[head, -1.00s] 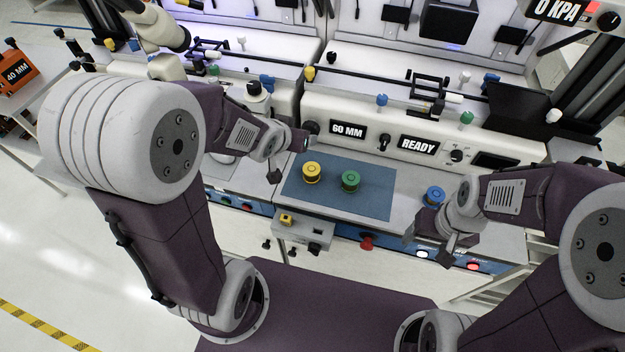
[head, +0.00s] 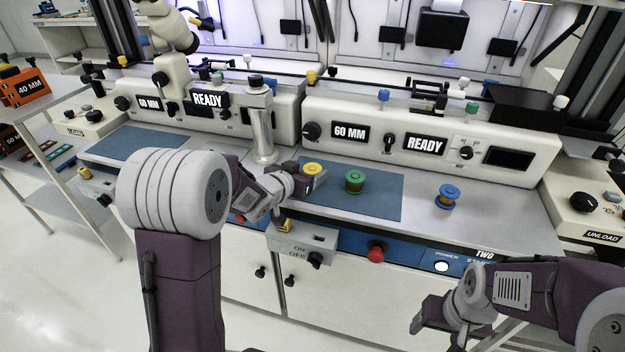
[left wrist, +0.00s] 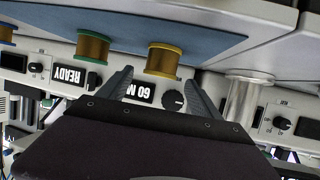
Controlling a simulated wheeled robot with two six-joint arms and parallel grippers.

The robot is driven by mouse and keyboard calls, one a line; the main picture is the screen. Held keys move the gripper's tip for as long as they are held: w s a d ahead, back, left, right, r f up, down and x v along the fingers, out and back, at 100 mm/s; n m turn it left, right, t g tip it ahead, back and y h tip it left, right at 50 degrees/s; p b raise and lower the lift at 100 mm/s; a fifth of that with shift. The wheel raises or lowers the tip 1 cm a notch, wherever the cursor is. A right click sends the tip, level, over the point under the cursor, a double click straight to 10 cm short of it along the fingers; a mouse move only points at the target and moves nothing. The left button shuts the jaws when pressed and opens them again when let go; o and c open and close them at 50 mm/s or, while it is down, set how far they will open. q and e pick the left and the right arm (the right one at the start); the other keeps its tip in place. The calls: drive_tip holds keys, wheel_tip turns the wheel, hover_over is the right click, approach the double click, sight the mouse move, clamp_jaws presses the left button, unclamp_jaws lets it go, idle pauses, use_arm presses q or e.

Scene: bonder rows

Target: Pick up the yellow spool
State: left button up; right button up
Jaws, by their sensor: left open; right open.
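The yellow spool (head: 312,170) stands upright on the blue mat (head: 380,207), near its left end. In the left wrist view the yellow spool (left wrist: 164,62) shows upside down, beyond and between the two fingertips. My left gripper (head: 299,198) is open and empty, just in front of the spool and slightly left; its fingers (left wrist: 156,79) are not around the spool. Its upper finger partly covers the spool's base in the head view. My right gripper (head: 436,334) is open and empty, low at the right, in front of the bench.
A green spool (head: 355,182) stands right of the yellow one on the mat. A blue spool (head: 447,196) stands farther right on the bare bench. A metal cylinder (head: 262,130) rises behind my left gripper.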

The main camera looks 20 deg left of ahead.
sight(314, 167)
use_arm(q)
drive_tip(key=shift+w+f, duration=0.4)
drive_tip(key=shift+w, duration=0.25)
drive_tip(key=b+x, duration=0.1)
drive_tip(key=x, duration=0.4)
drive_tip(key=shift+d+f, duration=0.1)
drive_tip(key=shift+d, duration=0.05)
drive_tip(key=shift+s, duration=0.1)
drive_tip(key=shift+c, duration=0.3)
clamp_jaws()
drive_tip(key=shift+r, duration=0.25)
